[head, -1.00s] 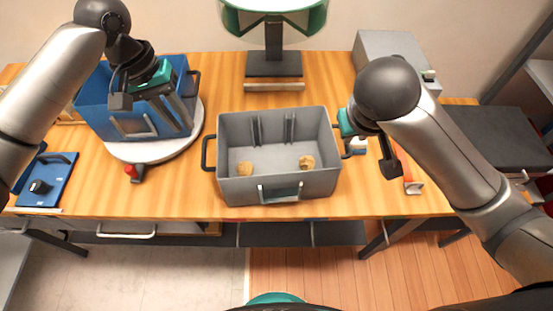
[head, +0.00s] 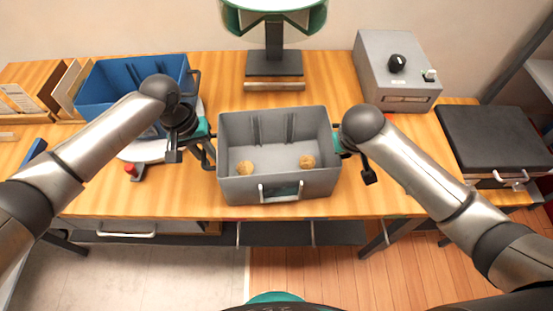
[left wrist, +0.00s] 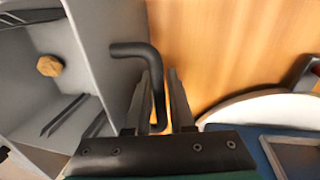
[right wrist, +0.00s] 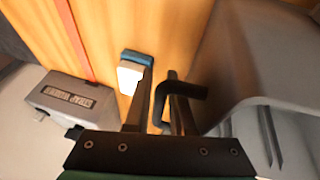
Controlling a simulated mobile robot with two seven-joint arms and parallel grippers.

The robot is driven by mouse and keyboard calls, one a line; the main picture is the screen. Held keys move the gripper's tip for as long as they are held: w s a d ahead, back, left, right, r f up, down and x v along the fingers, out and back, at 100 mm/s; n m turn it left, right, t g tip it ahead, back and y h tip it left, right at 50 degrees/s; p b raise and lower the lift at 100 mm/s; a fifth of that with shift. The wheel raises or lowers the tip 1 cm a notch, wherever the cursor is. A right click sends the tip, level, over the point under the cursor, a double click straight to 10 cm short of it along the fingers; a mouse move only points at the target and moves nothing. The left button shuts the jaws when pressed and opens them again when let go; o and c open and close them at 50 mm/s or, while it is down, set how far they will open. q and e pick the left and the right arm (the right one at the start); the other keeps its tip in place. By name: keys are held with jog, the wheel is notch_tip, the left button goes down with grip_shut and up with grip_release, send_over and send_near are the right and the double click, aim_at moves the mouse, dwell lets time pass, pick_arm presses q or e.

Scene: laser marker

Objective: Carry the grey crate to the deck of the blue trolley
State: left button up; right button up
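The grey crate (head: 232,188) stands on the wooden table, with two brown lumps (head: 244,168) (head: 307,161) inside and a black handle on each side. My left gripper (head: 208,155) is at its left handle. In the left wrist view this handle (left wrist: 135,50) lies between the open fingers (left wrist: 166,95), with a gap on one side. My right gripper (head: 346,152) is at the right handle. In the right wrist view that handle (right wrist: 190,90) lies at the open fingers (right wrist: 158,105), close to one of them. No blue trolley can be made out.
A machine column (head: 274,45) stands behind the grey crate. A grey control box (head: 405,85) is at the back right, and a dark-topped unit (head: 495,135) is farther right.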

pick_arm(q)
jog(key=shift+f, duration=0.2)
pick_arm(e)
jog(key=shift+w+f, duration=0.1)
jog(key=shift+f, duration=0.05)
pick_arm(q)
jog(key=shift+c, duration=0.4)
pick_arm(e)
jog(key=shift+c, duration=0.3)
pick_arm(q)
grip_shut()
pick_arm(e)
grip_shut()
pick_arm(q)
jog(key=shift+w, duration=0.1)
